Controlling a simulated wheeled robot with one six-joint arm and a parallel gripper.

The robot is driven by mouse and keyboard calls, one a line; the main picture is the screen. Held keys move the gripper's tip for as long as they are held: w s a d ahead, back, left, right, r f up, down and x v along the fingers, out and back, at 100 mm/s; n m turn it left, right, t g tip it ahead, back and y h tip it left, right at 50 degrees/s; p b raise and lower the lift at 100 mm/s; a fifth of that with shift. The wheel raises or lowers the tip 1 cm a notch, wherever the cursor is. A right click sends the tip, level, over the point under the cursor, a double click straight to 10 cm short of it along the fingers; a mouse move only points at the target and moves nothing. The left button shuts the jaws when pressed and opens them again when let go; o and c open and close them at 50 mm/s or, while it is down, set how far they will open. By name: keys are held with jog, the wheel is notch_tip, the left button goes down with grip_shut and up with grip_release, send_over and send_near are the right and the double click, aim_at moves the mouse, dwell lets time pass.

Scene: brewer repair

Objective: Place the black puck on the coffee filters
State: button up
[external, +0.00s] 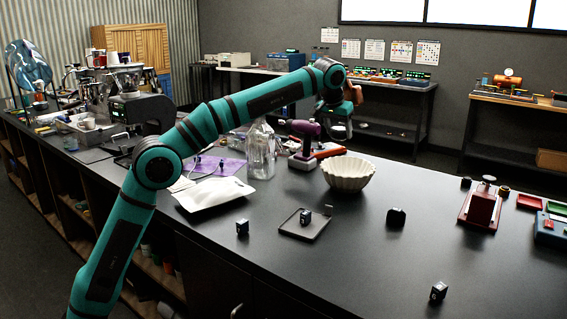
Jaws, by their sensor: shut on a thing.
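The coffee filters (348,174) are a white fluted stack shaped like a bowl, on the black counter at the middle. My gripper (353,94) is small at the end of my raised teal arm, well above the filters and apart from them. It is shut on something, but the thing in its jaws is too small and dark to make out. I cannot tell for sure which thing is the black puck. A small black rounded piece (396,217) stands on the counter right of and nearer than the filters.
A dark tray (304,229) holds a small black cube; other cubes lie nearby. A red press (481,208) stands right. The front right counter is mostly clear.

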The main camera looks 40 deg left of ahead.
aim_at(345, 167)
jog(key=shift+w+d+f, duration=0.1)
jog(key=shift+w+d, duration=0.1)
jog(key=shift+d, duration=0.4)
jog(key=shift+w+d+f, duration=0.1)
jog(key=shift+w+d, duration=0.05)
jog(key=shift+d, duration=0.45)
jog(key=shift+f, duration=4.9)
jog(key=shift+f, duration=0.15)
jog(key=o, duration=1.2)
jog(key=shift+c, duration=0.2)
jog(key=v, duration=1.2)
